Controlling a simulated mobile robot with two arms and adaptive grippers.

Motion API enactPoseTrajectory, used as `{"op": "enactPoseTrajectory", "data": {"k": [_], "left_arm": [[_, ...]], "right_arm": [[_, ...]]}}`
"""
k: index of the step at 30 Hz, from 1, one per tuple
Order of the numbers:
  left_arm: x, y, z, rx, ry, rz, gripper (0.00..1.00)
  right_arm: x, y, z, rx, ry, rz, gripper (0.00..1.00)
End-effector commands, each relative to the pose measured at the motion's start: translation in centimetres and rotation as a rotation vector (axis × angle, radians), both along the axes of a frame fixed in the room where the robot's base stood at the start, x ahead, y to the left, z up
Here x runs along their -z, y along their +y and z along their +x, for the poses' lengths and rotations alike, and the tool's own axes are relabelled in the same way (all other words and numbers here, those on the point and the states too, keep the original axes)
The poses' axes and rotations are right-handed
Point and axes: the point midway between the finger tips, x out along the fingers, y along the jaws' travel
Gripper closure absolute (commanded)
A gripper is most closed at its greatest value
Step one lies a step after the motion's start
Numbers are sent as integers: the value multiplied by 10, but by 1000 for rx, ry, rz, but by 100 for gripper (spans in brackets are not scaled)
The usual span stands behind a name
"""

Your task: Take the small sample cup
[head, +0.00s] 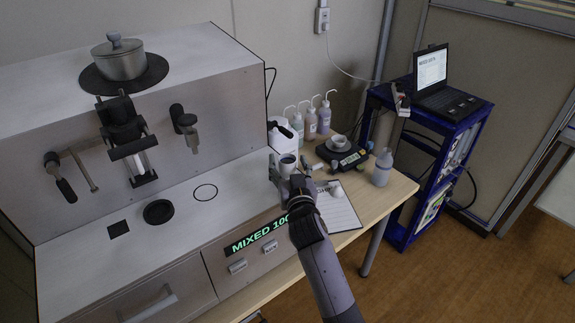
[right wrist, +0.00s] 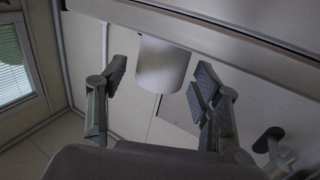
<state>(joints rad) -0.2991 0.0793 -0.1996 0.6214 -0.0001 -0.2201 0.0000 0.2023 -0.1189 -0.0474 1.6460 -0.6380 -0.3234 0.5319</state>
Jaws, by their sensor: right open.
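My right gripper (head: 289,168) is open, with one finger on each side of the cup. In the right wrist view a pale grey cylinder, the cup (right wrist: 163,67), shows between the open fingers (right wrist: 157,85) with visible gaps on both sides. The arm hides part of the cup's lower side in the head view. My left gripper is not in view.
The grey analyser (head: 110,250) fills the left, with a lidded pot (head: 120,62) on top. A scale (head: 350,160) bearing a small bowl (head: 339,142), pump bottles (head: 310,123) and a squeeze bottle (head: 382,168) stand on the wooden table. A blue cart (head: 412,206) holds a laptop (head: 445,90).

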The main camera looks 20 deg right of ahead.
Motion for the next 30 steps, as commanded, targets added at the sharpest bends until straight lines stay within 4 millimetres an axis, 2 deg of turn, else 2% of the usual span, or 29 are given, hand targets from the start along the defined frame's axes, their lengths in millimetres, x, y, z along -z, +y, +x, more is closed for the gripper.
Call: {"op": "enactPoseTrajectory", "data": {"k": [3,6,14,30], "left_arm": [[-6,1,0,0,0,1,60],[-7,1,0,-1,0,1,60],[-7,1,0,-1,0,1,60],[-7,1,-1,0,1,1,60]], "right_arm": [[-2,-2,16,1,0,0,41],[-1,-3,23,0,1,2,41],[0,-3,24,0,0,2,41],[0,-3,24,0,1,1,76]]}}
